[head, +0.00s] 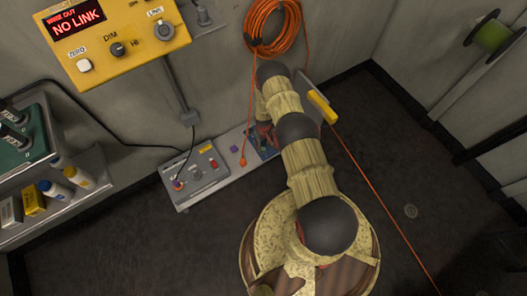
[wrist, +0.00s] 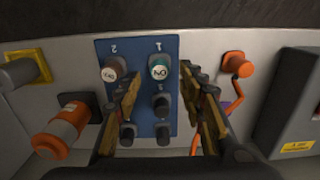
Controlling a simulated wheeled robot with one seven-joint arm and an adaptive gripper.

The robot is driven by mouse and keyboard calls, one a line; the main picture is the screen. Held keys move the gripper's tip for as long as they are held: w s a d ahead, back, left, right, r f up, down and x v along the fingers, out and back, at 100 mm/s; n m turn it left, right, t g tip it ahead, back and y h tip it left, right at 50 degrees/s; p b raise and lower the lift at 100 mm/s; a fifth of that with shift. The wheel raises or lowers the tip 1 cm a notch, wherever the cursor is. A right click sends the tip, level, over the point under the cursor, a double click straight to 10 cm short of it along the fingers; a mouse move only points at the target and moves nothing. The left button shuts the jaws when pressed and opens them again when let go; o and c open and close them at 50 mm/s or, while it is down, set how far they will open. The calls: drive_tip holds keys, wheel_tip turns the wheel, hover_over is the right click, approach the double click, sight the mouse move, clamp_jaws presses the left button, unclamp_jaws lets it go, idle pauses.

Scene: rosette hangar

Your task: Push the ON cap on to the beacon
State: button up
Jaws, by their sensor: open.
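In the wrist view, a blue panel (wrist: 144,45) bears upside-down numbers 1 and 2. A teal cap (wrist: 158,66) with a white face, whose letters look like ON upside down, sits at its upper right. A brown-red cap (wrist: 114,70) with a white label I cannot read sits to its left. My gripper (wrist: 160,80) is open. Its fingers stand either side of the teal cap's column, with nothing held; I cannot tell whether either touches the cap. In the head view my arm hides the gripper and most of the panel (head: 264,140). I cannot single out the beacon.
Several dark posts (wrist: 161,106) stand on the panel below the caps. An orange cylinder (wrist: 62,130) is at left, an orange plug (wrist: 235,64) with cable at right, then a dark box (wrist: 296,105). In the head view a grey control box (head: 197,172) shares the bench.

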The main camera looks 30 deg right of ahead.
sight(264, 149)
drive_tip(key=shift+f, duration=2.25)
drive_tip(key=shift+c, duration=0.5)
clamp_jaws()
drive_tip(key=shift+r, duration=0.15)
drive_tip(key=shift+r+p, duration=1.6)
drive_tip(key=shift+r, duration=1.25)
